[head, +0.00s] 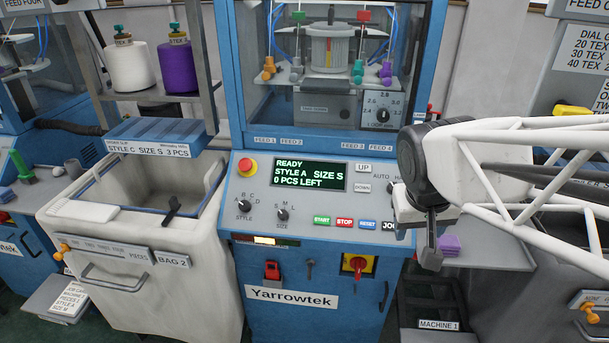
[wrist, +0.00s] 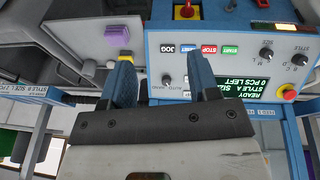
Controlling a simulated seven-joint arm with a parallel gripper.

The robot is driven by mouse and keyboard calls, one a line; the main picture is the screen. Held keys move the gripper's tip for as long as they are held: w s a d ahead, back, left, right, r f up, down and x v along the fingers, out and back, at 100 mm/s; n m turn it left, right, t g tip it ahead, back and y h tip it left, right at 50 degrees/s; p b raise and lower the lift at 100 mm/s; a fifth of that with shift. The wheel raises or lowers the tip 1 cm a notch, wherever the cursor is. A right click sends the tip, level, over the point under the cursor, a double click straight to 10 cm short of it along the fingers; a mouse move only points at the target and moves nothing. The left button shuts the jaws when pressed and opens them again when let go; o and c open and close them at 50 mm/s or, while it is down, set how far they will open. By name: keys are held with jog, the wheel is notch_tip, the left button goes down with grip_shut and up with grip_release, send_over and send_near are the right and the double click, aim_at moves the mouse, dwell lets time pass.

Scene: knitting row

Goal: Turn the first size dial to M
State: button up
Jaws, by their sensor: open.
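The size dial (head: 282,215) is a small black knob on the blue machine's control panel, under the letters S, M, L. It also shows in the wrist view (wrist: 266,54), upside down. Its pointer is too small to read surely. The style dial (head: 244,206) sits left of the size dial. My gripper (head: 432,260) hangs at the panel's right end, well right of the size dial. In the wrist view its two blue fingers (wrist: 160,65) are apart with nothing between them.
A row of START, STOP, RESET and JOG buttons (head: 344,222) lies between my gripper and the dial. A red emergency button (head: 247,166) stands at the panel's upper left. A purple block (head: 450,243) rests on the right shelf. A white bin (head: 140,275) stands left.

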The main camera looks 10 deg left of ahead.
jog(key=w+a+f+n+t, duration=0.15)
jog(key=w+a+f, duration=0.25)
jog(key=w+a, duration=0.75)
jog(key=n+t, duration=0.1)
jog(key=n, duration=0.2)
send_near(283, 214)
jog(key=f, duration=0.2)
jog(key=shift+w+r, duration=0.25)
jog(key=shift+w, duration=0.1)
jog(key=shift+f, duration=0.1)
jog(key=shift+x, duration=3.85)
jog(key=c, duration=0.9)
